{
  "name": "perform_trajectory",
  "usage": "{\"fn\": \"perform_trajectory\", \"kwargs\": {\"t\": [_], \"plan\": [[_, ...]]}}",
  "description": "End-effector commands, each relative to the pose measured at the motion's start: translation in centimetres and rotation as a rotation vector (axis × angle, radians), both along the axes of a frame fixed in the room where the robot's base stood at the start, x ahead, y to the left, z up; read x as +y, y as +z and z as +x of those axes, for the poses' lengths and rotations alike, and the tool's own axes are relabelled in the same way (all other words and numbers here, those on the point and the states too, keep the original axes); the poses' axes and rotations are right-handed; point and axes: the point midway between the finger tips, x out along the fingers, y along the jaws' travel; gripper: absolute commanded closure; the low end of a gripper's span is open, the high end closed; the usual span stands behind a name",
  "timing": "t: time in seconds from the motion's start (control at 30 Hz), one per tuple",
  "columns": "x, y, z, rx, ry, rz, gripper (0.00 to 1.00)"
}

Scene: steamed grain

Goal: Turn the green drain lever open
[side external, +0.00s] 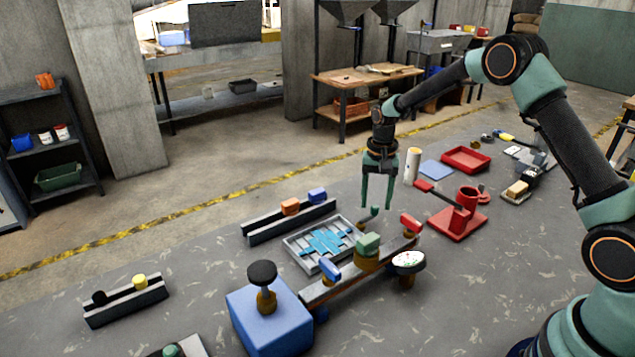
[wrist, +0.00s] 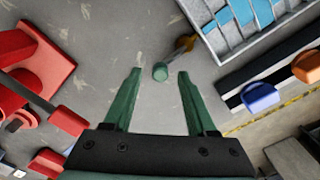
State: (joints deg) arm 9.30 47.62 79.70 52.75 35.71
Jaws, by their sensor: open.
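In the side view a small green handle (side external: 374,211) stands by the right corner of the grey tray, just below my gripper (side external: 377,204). My gripper (wrist: 159,75) is open and points down, its two green fingers apart with nothing clamped. I cannot tell whether the fingers are level with the lever. A larger green block (side external: 368,242) sits on a brass-coloured valve on the pipe nearer the camera.
The grey tray (side external: 296,250) with blue strips is left of the lever. The pipe also has blue (side external: 330,268) and red (side external: 410,222) handles. A red press (side external: 458,222) stands to the right. A white cylinder (side external: 412,166) is behind. A rail (side external: 290,222) holds orange and blue blocks.

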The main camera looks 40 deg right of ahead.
Motion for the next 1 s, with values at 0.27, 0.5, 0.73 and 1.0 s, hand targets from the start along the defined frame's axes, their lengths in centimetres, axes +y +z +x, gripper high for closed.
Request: {"fn": "perform_trajectory", "kwargs": {"t": [0.27,0.5,0.73,1.0], "plan": [[0.00,-1.47,0.03,-0.001,0.000,0.000,0.43],[-0.01,-1.47,0.03,-0.001,0.000,0.000,0.54],[-0.01,-1.45,0.02,-0.001,0.000,0.000,1.00],[-0.01,-1.45,0.19,0.000,0.035,0.000,1.00]]}}
